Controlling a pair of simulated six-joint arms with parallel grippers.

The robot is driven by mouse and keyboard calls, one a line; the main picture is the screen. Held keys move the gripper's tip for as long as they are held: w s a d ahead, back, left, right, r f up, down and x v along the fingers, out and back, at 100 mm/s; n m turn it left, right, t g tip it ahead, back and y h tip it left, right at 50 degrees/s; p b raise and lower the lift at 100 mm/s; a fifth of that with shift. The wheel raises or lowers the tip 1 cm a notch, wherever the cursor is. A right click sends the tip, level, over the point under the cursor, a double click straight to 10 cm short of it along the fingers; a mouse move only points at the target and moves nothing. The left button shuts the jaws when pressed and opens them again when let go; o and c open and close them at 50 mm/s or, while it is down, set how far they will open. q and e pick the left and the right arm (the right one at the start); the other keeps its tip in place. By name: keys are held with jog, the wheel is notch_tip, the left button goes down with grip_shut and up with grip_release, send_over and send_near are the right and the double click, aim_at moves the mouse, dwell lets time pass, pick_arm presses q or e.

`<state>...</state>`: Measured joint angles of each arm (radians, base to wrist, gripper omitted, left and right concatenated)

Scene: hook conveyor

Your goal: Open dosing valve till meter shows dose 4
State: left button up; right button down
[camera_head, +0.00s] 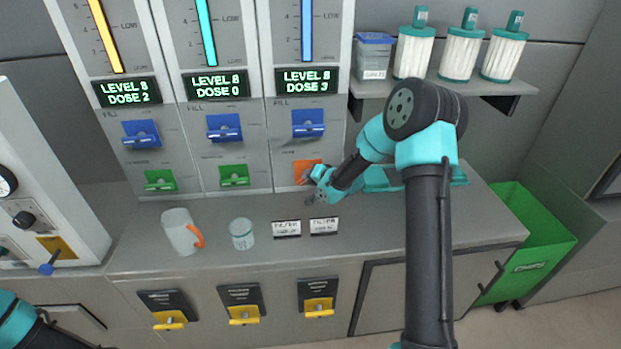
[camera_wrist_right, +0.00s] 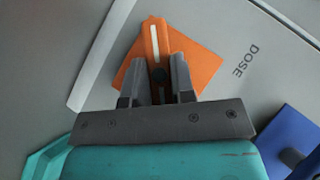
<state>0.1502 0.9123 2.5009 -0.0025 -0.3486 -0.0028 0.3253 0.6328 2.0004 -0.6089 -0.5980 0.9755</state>
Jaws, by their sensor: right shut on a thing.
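The orange dosing valve (camera_head: 301,170) is on the right-hand column, below the blue fill valve (camera_head: 308,123). My right gripper (camera_head: 309,177) is at the orange valve. In the right wrist view its fingers (camera_wrist_right: 159,85) are shut on the orange handle (camera_wrist_right: 156,42), which has a white stripe and sits on an orange plate (camera_wrist_right: 205,68) beside the word DOSE. The meter (camera_head: 306,80) above this column reads LEVEL 8, DOSE 3. My left arm shows at the lower left corner of the head view; its gripper is out of view.
The other meters read LEVEL 8 DOSE 2 (camera_head: 127,92) and LEVEL 8 DOSE 0 (camera_head: 216,84), with green valves (camera_head: 234,175) below. A mug (camera_head: 180,231) and a jar (camera_head: 242,233) stand on the counter. Filter cartridges (camera_head: 461,50) stand on a shelf at the upper right.

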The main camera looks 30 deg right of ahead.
jog(key=c, duration=1)
grip_release()
jog(key=shift+o, duration=0.2)
jog(key=shift+s+r, duration=0.1)
jog(key=v, duration=1.7)
jog(key=shift+s+d, duration=0.1)
